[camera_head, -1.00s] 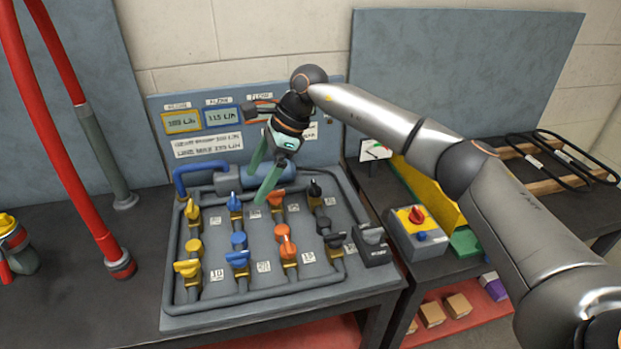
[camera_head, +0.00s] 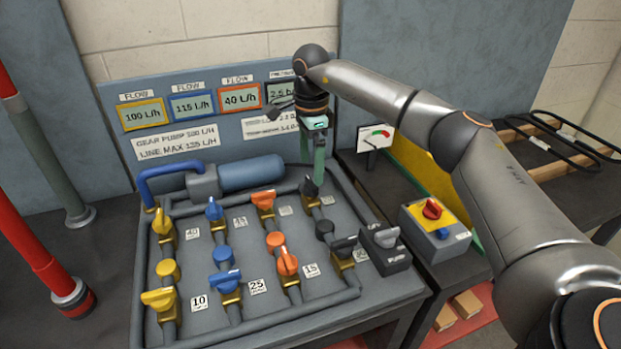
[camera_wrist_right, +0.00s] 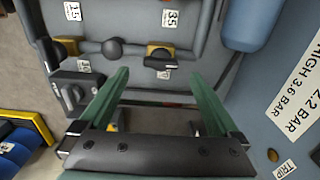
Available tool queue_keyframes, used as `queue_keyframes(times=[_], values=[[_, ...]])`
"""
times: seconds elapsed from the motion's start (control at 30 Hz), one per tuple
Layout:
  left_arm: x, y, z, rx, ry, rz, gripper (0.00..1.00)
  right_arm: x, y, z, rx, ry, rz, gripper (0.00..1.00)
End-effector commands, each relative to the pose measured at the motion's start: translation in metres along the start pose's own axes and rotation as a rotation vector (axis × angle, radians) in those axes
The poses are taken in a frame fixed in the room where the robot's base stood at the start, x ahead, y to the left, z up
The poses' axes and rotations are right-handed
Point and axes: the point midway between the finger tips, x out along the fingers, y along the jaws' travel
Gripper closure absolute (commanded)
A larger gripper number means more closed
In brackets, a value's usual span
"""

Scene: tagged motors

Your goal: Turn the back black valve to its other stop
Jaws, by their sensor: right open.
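The back black valve (camera_head: 310,187) stands at the far end of the rightmost pipe column on the grey panel. In the wrist view the back black valve (camera_wrist_right: 160,63) shows its dark handle on a brass body, seemingly in line with its pipe. My right gripper (camera_head: 315,170) is above and close to it, fingers pointing down. In the wrist view the right gripper (camera_wrist_right: 158,78) is open, with the valve between and just beyond its fingertips. I cannot tell whether they touch. The front black valve (camera_head: 343,245) is nearer in the same column. My left gripper is out of view.
An orange valve (camera_head: 263,200) stands left of the back black valve, with blue and yellow ones beyond. A black switch box (camera_head: 385,250) is at the panel's right edge. Flow displays (camera_head: 240,97) stand behind. A grey-yellow box with a red knob (camera_head: 432,210) is farther right.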

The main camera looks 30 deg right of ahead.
Motion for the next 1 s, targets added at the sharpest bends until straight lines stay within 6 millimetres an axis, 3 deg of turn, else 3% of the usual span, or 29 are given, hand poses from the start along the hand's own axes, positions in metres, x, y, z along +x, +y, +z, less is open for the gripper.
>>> queue_keyframes(times=[0.1,0.23,0.63,1.0], values=[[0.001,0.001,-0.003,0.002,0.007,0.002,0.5,0.022,0.001,-0.001,0.001,0.001,0.002,0.03],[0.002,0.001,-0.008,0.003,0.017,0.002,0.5,0.036,0.0,-0.001,0.001,0.001,0.001,0.03],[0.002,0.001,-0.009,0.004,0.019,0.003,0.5,0.044,0.0,0.0,0.0,0.0,-0.001,0.03],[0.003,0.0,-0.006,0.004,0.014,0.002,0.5,0.043,0.0,0.0,0.0,-0.001,-0.001,0.43]])
